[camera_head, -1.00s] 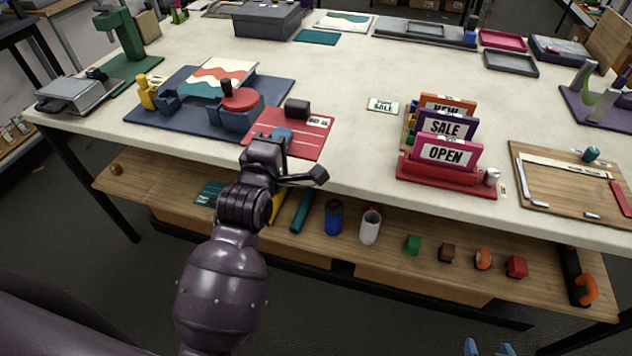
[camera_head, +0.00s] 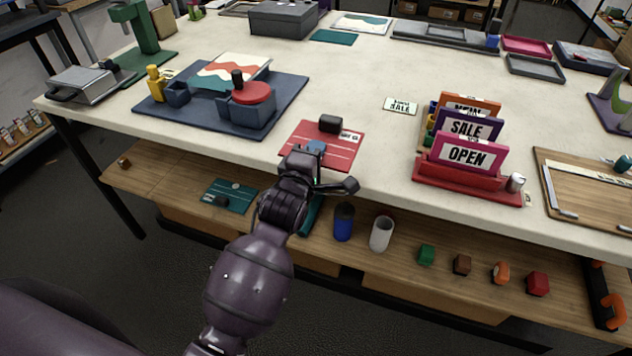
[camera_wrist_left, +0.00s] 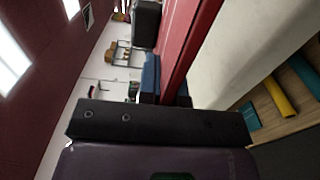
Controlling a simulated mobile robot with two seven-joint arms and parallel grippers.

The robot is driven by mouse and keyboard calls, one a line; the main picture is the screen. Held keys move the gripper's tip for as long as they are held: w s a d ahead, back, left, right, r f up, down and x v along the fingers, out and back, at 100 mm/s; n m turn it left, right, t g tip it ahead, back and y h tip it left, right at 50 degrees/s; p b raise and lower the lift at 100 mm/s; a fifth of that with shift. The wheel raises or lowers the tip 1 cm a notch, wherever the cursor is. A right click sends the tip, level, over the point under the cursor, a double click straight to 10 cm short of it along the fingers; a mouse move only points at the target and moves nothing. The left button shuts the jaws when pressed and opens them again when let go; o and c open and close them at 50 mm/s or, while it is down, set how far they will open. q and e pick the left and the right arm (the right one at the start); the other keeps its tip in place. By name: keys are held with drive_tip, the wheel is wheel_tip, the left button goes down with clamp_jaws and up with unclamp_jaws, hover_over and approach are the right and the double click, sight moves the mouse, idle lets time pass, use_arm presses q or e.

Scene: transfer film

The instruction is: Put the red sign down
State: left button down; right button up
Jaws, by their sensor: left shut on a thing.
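The red sign (camera_head: 334,156) is a flat red panel with white lines, a white label and a black block (camera_head: 330,124) at its far side. It is over the front part of the table, close to the front edge; I cannot tell whether it touches the top. My left gripper (camera_head: 312,164) is at the sign's near side, shut on it by the blue part (camera_head: 315,147). In the left wrist view the red sign (camera_wrist_left: 183,40) runs up from the blue part (camera_wrist_left: 150,78), beside a dark finger that hides some of it. My right gripper is out of view.
Left of the sign is a dark blue mat (camera_head: 288,92) with a red-topped round holder (camera_head: 252,96). To the right, a red rack (camera_head: 440,178) holds upright signs, including a pink OPEN sign (camera_head: 468,155). The white tabletop (camera_head: 345,82) behind the sign is largely clear.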

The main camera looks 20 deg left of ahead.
use_arm(q)
wheel_tip(320, 180, down, 9)
drive_tip(key=b, duration=0.1)
drive_tip(key=shift+b, duration=0.3)
drive_tip(key=c, duration=1.3)
unclamp_jaws()
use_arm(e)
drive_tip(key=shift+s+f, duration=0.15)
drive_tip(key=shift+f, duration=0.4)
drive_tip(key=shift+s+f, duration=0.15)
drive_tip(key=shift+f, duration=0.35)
use_arm(q)
drive_tip(key=s, duration=1.2)
drive_tip(key=shift+a+r+p, duration=0.1)
drive_tip(key=shift+a+p, duration=0.1)
drive_tip(key=shift+p, duration=0.15)
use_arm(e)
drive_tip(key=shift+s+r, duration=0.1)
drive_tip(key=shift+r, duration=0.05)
